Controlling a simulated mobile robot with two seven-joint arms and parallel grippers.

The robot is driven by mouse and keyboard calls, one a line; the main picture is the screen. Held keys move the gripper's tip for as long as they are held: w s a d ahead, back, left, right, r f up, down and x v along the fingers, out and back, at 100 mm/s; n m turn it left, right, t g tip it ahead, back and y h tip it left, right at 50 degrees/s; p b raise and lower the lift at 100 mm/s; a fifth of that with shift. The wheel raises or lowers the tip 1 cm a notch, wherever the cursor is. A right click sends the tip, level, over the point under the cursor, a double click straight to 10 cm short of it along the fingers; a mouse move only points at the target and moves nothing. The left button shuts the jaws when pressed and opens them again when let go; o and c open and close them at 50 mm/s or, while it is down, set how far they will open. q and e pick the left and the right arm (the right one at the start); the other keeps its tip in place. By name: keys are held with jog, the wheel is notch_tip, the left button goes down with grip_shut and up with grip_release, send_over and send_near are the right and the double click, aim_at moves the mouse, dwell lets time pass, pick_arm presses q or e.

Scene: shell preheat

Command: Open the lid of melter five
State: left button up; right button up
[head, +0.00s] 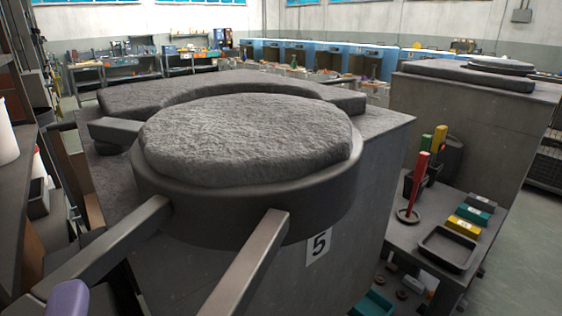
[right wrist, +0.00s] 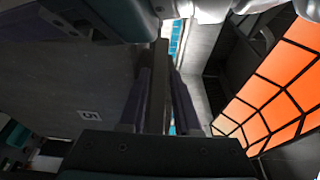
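The lid (head: 250,140) of melter five is a thick round disc with a rough grey top and a dark metal rim. It lies roughly level over the front of the melter (head: 350,200), whose front bears a "5" label. Two square handle bars stick out from the rim, one to the lower left (head: 110,245) and one to the front (head: 250,265). In the right wrist view, my right gripper (right wrist: 160,90) has its fingers on either side of a grey bar; firm contact is unclear. A purple gripper part shows at the lower left in the head view; which arm is unclear. My left gripper is not identifiable.
A side table with a black tray (head: 447,248), colored blocks and upright red and yellow rods stands at the right. Another melter (head: 470,120) stands behind it. Shelving crowds the left edge. An orange glowing grid (right wrist: 270,90) shows in the right wrist view.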

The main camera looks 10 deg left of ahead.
jog(key=shift+o, duration=1.4)
jog(key=p+v, duration=0.1)
jog(key=v, duration=0.9)
